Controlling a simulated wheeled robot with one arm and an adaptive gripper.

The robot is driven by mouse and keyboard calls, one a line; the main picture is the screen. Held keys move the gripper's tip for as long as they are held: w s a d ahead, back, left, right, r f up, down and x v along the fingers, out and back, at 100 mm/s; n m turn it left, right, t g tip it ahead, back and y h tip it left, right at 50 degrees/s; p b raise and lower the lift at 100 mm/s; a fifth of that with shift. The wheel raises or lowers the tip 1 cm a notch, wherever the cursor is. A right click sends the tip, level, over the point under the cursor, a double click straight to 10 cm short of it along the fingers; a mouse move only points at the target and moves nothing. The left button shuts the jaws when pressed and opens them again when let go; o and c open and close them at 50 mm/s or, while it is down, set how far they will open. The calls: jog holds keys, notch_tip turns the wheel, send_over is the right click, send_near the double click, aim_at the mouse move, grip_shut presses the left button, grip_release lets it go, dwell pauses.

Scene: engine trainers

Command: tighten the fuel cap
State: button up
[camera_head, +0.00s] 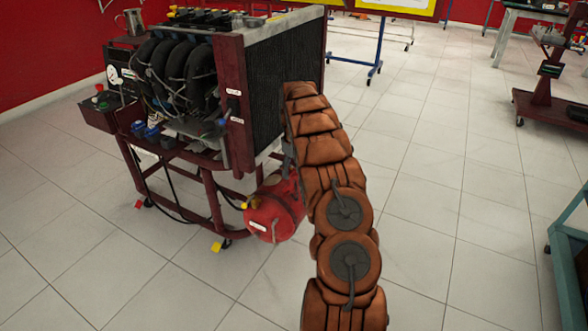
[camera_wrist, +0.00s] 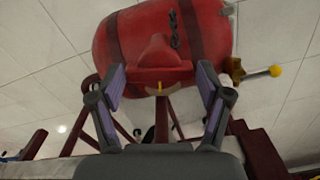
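The red fuel tank (camera_head: 272,215) hangs low at the near right of the engine trainer, partly hidden behind my arm. In the wrist view the tank (camera_wrist: 125,45) fills the upper middle. A red raised piece, which looks like the fuel cap (camera_wrist: 158,62), sticks out from the tank toward my gripper, with a small yellow mark at its lower edge. My gripper (camera_wrist: 162,82) is open, with one finger to each side of the cap and visible gaps between. I cannot tell how far the cap is in depth. In the head view my arm hides most of the gripper.
The engine trainer (camera_head: 238,95) stands on a dark red frame with casters. A valve with a yellow-tipped lever (camera_wrist: 273,71) sits right of the tank in the wrist view. Frame bars lie behind the fingers. Open tiled floor (camera_head: 430,200) lies to the right, with a teal frame (camera_head: 568,245) at the edge.

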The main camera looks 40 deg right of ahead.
jog(key=c, duration=0.7)
jog(key=shift+o, duration=0.2)
jog(key=shift+a+r+m+p, duration=0.1)
jog(key=shift+m+p, duration=0.9)
jog(key=shift+m, duration=0.1)
jog(key=m+p, duration=0.2)
jog(key=m, duration=0.2)
jog(key=shift+m, duration=0.3)
jog(key=m+p, duration=0.2)
jog(key=m, duration=0.2)
jog(key=shift+p, duration=0.3)
jog(key=shift+m+p, duration=0.75)
jog(key=shift+m, duration=1.25)
